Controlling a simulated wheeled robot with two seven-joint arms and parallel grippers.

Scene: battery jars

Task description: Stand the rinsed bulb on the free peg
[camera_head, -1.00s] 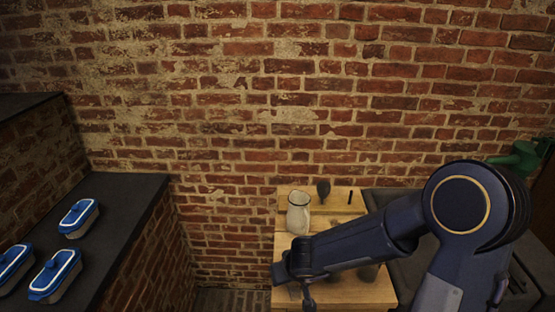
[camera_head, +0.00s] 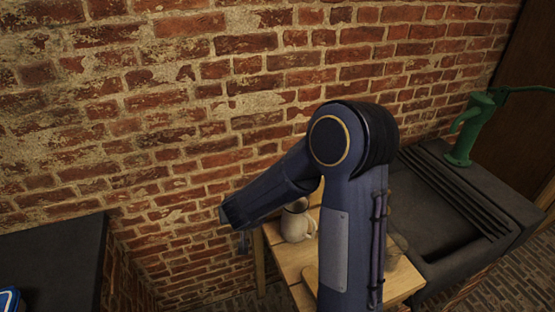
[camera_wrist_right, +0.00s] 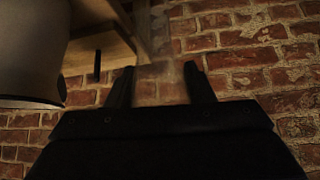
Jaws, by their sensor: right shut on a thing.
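My right gripper (camera_head: 243,243) hangs at the end of my arm, left of the wooden table in the head view. In the right wrist view, its two dark fingers (camera_wrist_right: 160,85) stand apart with a faint, see-through thing (camera_wrist_right: 160,92) between them, probably the rinsed bulb; its outline is hard to make out. A short dark upright (camera_wrist_right: 97,66) on wood shows left of the fingers and looks like a peg; the wrist picture appears upside down. In the head view my arm hides the back of the table, pegs included. My left gripper is not in view.
A pale jug (camera_head: 296,223) stands on the wooden table (camera_head: 283,259), close to my right forearm. A dark sink (camera_head: 440,215) with a green hand pump (camera_head: 468,130) is to the right. A dark counter (camera_head: 55,262) is at the left. A brick wall runs behind.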

